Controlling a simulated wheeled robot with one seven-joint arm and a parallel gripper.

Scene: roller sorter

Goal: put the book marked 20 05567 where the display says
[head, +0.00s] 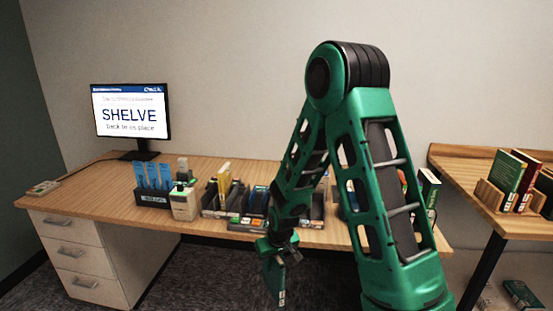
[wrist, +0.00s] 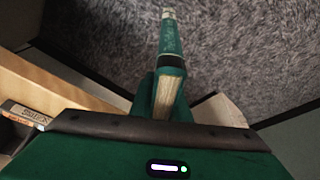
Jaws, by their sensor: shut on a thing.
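My gripper (head: 277,247) is shut on a green book (head: 274,277), which hangs below it in front of the desk's front edge. In the wrist view the green book (wrist: 172,60) shows its spine with pale lettering and a light label at the far end; I cannot read the number. The display (head: 130,113) stands at the back left of the desk and reads "SHELVE back to its place".
The desk (head: 95,190) carries a dark box of blue cards (head: 153,184), a beige device (head: 184,201) and several book holders (head: 225,205). A second table (head: 480,170) at right has a wooden book rack (head: 490,195) with books. Another book (head: 522,294) lies low at right.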

